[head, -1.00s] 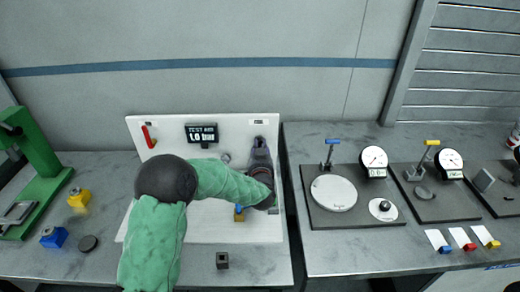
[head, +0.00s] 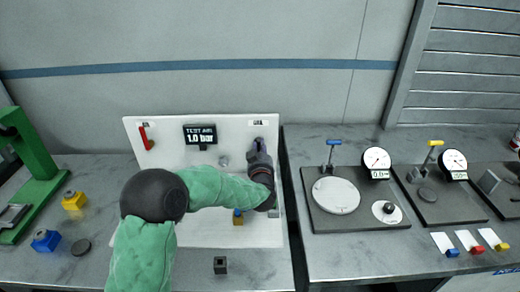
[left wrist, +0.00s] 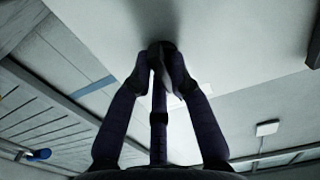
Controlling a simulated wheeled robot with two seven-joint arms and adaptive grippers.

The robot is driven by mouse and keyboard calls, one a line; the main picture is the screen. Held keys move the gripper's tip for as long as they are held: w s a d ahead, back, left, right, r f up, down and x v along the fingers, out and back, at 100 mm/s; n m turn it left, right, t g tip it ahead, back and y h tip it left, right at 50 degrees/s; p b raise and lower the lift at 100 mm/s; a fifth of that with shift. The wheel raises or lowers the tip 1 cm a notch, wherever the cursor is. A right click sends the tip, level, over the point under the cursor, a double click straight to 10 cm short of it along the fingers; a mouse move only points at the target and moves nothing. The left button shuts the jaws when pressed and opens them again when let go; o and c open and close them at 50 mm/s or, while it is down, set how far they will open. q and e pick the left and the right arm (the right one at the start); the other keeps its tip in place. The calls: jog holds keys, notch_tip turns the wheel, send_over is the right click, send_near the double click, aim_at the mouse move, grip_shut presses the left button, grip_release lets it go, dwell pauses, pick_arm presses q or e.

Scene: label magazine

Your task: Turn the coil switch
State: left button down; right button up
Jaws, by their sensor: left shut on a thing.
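The coil switch shows in the left wrist view as a dark knob (left wrist: 162,47) on the pale panel face, mostly hidden between the fingertips. My left gripper (head: 259,146) is at the right side of the upright white panel (head: 170,133). Its two fingers (left wrist: 161,65) close in on the knob from both sides and are shut on it. In the head view the gripper covers the switch, so its pointing direction cannot be told. My right gripper is not in view.
A display (head: 200,134) reading 1.0 bar and a red lever (head: 145,138) are on the panel. A green press (head: 38,160) is at left; a gauge plate (head: 355,215) lies on the right bench.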

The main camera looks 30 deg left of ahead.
pick_arm(q)
jog(key=shift+f, duration=0.1)
jog(key=c, duration=1.1)
grip_release()
jog(key=shift+c, duration=0.2)
jog(key=v, duration=1.2)
jog(key=shift+s, duration=0.1)
